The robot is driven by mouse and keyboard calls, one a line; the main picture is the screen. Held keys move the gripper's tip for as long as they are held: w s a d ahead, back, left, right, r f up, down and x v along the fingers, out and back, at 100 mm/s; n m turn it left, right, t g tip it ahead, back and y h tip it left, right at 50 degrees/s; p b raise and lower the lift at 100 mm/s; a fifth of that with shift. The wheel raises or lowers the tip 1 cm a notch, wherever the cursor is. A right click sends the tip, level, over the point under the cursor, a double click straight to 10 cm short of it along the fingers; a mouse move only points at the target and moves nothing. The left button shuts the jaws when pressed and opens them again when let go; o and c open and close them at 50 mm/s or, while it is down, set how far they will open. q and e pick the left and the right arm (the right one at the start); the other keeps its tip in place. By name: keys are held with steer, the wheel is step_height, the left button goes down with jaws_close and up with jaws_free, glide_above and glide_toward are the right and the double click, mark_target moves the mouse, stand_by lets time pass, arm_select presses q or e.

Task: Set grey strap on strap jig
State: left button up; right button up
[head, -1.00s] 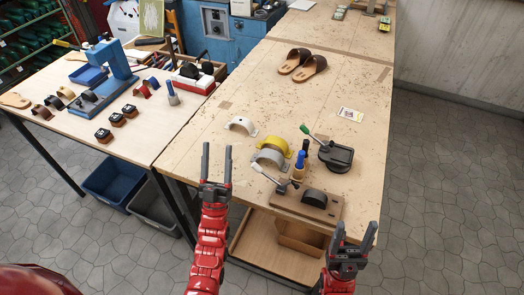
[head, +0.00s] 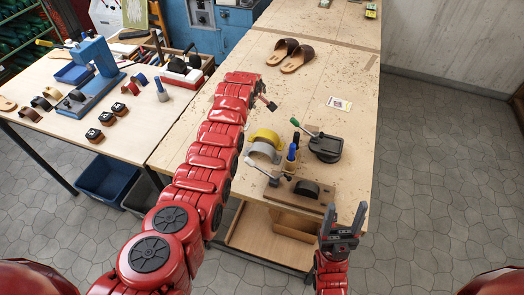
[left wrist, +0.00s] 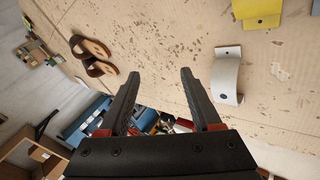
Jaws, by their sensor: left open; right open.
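The grey strap (head: 262,152), a small arch, stands on the bench just in front of a yellow strap (head: 266,136). The strap jig (head: 306,188) has a dark rounded form and a lever clamp on a wooden base near the bench's front edge. My left gripper (head: 268,104) is open and empty above the bench, beyond the yellow strap and partly hidden by its arm. In the left wrist view its open fingers (left wrist: 160,90) point towards the bench beside a whitish strap (left wrist: 228,75). My right gripper (head: 345,218) is open and empty by the bench's front right corner.
Blue- and black-handled tools (head: 292,150) stand between the grey strap and a black device with a green lever (head: 325,147). Brown sandals (head: 290,55) and a card (head: 339,103) lie farther back. A side table (head: 60,125) at left holds straps and a blue press.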

arm_select(q)
steer(key=s+d+r+n+g+y, duration=0.1)
steer(key=s+r+n+g, duration=0.1)
steer(key=s+r+g, duration=0.45)
steer(key=s+r+n+g+y, duration=0.15)
steer(key=s+r, duration=0.25)
steer(key=s, duration=0.5)
steer(key=b, duration=0.8)
glide_above(262, 147)
step_height(262, 147, down, 8)
steer(key=f, duration=0.1)
steer(key=f+p, duration=0.1)
steer(key=f+h+p, duration=0.1)
steer(key=shift+w+a, duration=0.1)
steer(key=shift+a, duration=0.2)
steer(key=shift+f, duration=0.4)
steer(key=shift+f+p, duration=0.45)
steer(key=shift+p, duration=0.1)
steer(key=f+p, duration=0.1)
steer(key=f, duration=0.1)
steer(key=shift+d+f+p, duration=0.3)
steer(key=shift+f+p, duration=0.05)
steer(key=shift+f, duration=0.95)
jaws_close()
steer(key=shift+r, duration=0.2)
